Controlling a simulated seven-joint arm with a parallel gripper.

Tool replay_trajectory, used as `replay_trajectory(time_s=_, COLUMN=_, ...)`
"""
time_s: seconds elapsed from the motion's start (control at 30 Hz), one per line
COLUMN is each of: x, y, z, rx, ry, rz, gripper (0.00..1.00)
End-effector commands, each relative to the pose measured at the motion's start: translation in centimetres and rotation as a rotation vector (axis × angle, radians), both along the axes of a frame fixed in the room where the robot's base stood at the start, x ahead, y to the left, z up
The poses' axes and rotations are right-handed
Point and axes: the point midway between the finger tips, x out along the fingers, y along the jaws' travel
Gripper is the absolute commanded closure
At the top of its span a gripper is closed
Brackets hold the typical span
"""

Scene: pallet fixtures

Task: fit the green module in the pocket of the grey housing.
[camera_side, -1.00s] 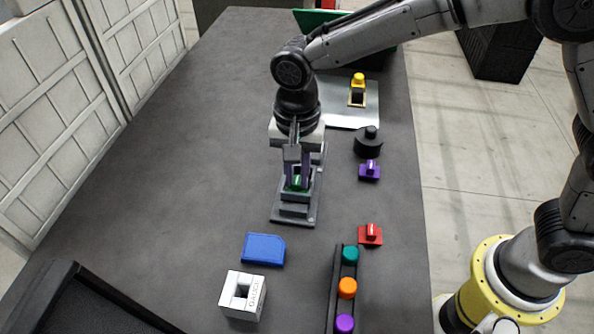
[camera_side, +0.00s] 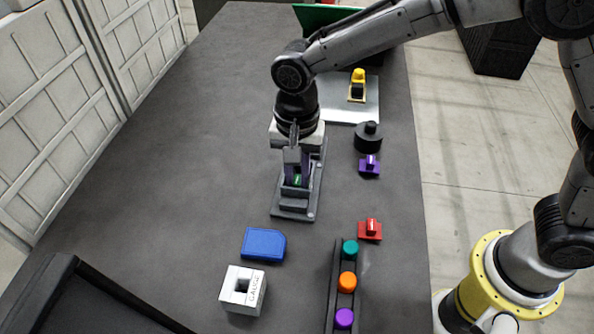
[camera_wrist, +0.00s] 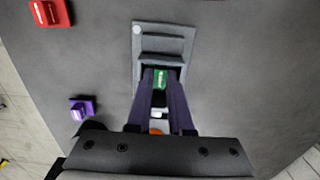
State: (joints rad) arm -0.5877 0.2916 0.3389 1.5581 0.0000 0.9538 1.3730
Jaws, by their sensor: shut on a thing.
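The grey housing (camera_side: 294,207) lies on the dark table in the middle of the side view, and its stepped end shows in the wrist view (camera_wrist: 163,45). My gripper (camera_side: 297,178) points down over the housing's pocket and is shut on the green module (camera_side: 297,180). The module's green top shows between the purple fingers in the wrist view (camera_wrist: 160,79). It sits low at the pocket, with its lower part hidden by the fingers and housing walls. I cannot tell whether it rests on the pocket floor.
A purple part (camera_side: 370,165), a black round part (camera_side: 368,137) and a red part (camera_side: 370,231) stand to the right. A blue block (camera_side: 263,245), a white gauge block (camera_side: 243,290) and a rack (camera_side: 332,285) of coloured knobs lie in front.

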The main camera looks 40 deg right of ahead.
Motion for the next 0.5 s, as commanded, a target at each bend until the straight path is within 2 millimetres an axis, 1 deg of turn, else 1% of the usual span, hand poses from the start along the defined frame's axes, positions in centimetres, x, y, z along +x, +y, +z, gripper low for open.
replay_trajectory(time_s=0.43, x=0.01, y=0.01, z=-0.24, rx=0.001, ry=-0.001, rz=0.000, gripper=1.00)
replay_trajectory(time_s=0.47, x=0.01, y=0.01, z=-0.24, rx=0.001, ry=-0.001, rz=0.000, gripper=0.76)
replay_trajectory(time_s=0.5, x=0.01, y=0.01, z=-0.24, rx=0.001, ry=-0.001, rz=0.000, gripper=0.69)
